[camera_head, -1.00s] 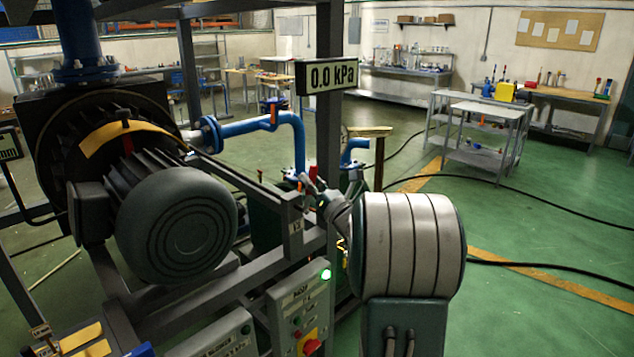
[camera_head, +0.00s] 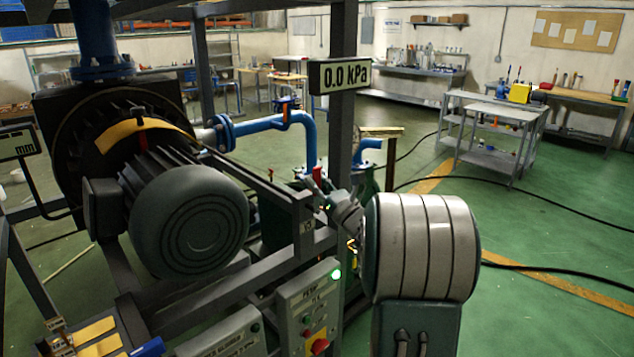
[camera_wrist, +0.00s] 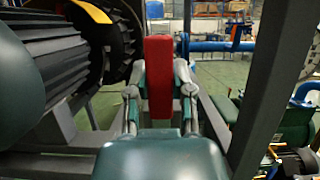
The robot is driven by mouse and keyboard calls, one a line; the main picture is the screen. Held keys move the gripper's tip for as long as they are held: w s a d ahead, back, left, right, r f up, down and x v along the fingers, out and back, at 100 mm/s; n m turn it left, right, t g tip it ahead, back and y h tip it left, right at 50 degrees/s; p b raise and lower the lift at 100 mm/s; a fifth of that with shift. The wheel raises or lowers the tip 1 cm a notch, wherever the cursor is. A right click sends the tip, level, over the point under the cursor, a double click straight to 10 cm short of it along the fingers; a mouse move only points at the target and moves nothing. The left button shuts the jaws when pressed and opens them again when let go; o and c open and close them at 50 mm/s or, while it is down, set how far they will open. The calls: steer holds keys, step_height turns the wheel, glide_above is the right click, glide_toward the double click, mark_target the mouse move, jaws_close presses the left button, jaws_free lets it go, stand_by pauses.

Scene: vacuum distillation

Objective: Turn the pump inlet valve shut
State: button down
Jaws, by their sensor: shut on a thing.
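A red bar-shaped handle (camera_wrist: 158,75) stands upright between my two fingers in the wrist view. I take it for the pump inlet valve's handle; the valve body is hidden behind my gripper. In the head view a small bit of the red handle (camera_head: 317,173) shows at the fingertips, just left of the dark upright post. My gripper (camera_head: 316,184) is shut on this handle, with one finger on each side. The blue pipe (camera_head: 306,135) comes down behind it.
A frame post (camera_head: 343,130) stands close to the right of my fingers, with a 0.0 kPa display (camera_head: 346,75) on it. The large motor (camera_head: 190,222) is at left. A control box (camera_head: 308,305) with a lit green lamp is below. Open green floor lies right.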

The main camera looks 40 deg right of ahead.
steer(key=shift+c, duration=2.4)
jaws_free()
steer(key=a+v, duration=0.1)
steer(key=v, duration=1.1)
steer(key=shift+d, duration=0.45)
